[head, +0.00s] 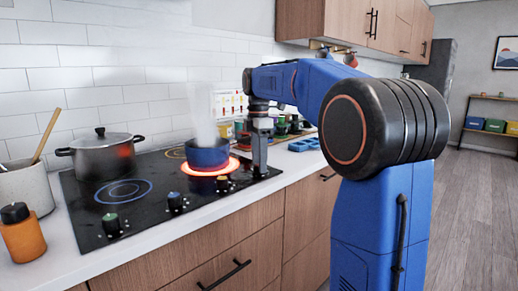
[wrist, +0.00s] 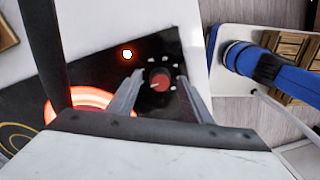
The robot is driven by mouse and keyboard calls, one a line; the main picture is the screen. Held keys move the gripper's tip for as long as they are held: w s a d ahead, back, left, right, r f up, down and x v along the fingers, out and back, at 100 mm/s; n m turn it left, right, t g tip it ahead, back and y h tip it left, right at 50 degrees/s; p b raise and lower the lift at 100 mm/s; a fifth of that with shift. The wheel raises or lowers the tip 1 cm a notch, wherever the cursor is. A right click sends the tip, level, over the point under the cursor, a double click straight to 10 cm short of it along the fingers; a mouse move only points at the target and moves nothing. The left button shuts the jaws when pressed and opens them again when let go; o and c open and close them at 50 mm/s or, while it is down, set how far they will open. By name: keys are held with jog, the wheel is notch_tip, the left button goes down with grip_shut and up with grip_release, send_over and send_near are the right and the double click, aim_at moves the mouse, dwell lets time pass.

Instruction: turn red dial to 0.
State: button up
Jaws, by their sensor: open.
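The red dial (wrist: 161,83) shows in the wrist view on the black cooktop, with pale marks around it. A pale line on its top points toward the lower left; the marks are too small to read. My gripper (wrist: 160,76) is open, with one finger on each side of the dial. I cannot tell whether the fingers touch it. In the head view my gripper (head: 260,167) points down at the right end of the cooktop (head: 140,217), and its fingers hide the red dial there.
A burner glows orange-red (wrist: 82,97) beside the gripper. A steaming blue pot (head: 207,154) stands on it. A lidded steel pot (head: 100,155) stands at the back left.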

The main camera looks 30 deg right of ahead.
notch_tip(320, 180, up, 17)
jog(key=shift+w, duration=0.35)
jog(key=shift+r, duration=0.1)
dwell(0.5)
jog(key=s+a+f+m+t, duration=0.1)
jog(key=s+a+f+m, duration=0.25)
jog(key=s+f, duration=0.4)
jog(key=s+a+f+m+t, duration=0.2)
jog(key=s+f+m, duration=0.35)
jog(key=s, duration=0.35)
jog(key=s+a+f+m+t, duration=0.1)
jog(key=s+f+m, duration=0.2)
jog(key=s+f, duration=0.5)
jog(key=s+a+f+m+t, duration=0.1)
jog(key=s+f+m, duration=0.3)
jog(key=s+f, duration=0.5)
notch_tip(320, 180, down, 7)
jog(key=shift+s+a+m, duration=0.25)
jog(key=shift+a+m, duration=0.05)
jog(key=shift+a, duration=0.05)
